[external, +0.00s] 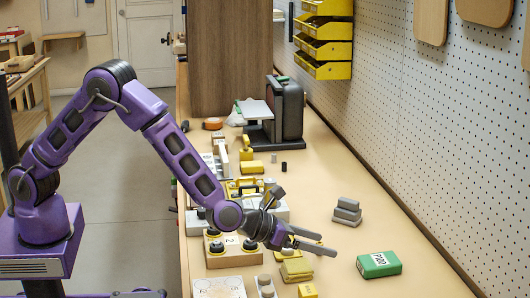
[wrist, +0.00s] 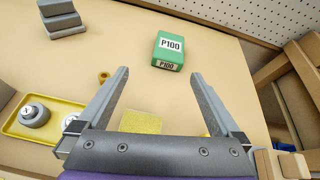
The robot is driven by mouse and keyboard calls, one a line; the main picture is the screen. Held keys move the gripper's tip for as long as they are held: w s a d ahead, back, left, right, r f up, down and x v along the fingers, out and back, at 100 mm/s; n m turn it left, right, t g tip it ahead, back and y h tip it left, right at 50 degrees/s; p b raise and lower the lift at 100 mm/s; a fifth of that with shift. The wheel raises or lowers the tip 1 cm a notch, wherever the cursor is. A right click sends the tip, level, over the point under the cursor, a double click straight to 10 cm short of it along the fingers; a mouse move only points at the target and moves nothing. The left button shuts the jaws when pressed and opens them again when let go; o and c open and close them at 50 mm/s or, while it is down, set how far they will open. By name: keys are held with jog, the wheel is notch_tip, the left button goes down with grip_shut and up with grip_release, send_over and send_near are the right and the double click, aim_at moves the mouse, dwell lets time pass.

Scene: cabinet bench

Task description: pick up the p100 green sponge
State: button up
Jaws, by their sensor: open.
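The green P100 sponge (external: 379,264) is a block with a white label, lying on the bench at the right front in the external view. In the wrist view the green sponge (wrist: 168,51) lies beyond the fingertips, slightly right of centre. My gripper (external: 328,245) is open and empty, to the left of the sponge and apart from it. In the wrist view my gripper (wrist: 160,72) shows both fingers spread, with bare bench between the tips.
Stacked grey blocks (external: 347,212) stand behind the sponge. Yellow sponges (external: 296,270) lie below my gripper. A wooden block with black knobs (external: 232,256) is to the left. A pegboard wall (external: 460,140) bounds the bench at the right. Bench around the green sponge is clear.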

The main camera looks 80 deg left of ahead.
jog(key=shift+s+d+f+m+t, duration=0.1)
jog(key=shift+s+d+m+t, duration=0.1)
jog(key=shift+d+m, duration=0.25)
jog(key=shift+s+d+f+m+t, duration=0.15)
jog(key=shift+d+m, duration=0.15)
jog(key=shift+m, duration=0.25)
send_near(378, 260)
jog(key=x, duration=0.4)
jog(key=shift+w+a+f, duration=0.2)
jog(key=shift+a+f, duration=0.05)
jog(key=shift+f, duration=0.2)
jog(key=shift+d+r+x, duration=0.1)
jog(key=shift+x, duration=1.35)
jog(key=shift+d+r+x, duration=0.15)
jog(key=shift+x, duration=1.35)
jog(key=shift+w, duration=0.1)
jog(key=c, duration=1.2)
jog(key=shift+o, duration=0.2)
jog(key=shift+r, duration=0.1)
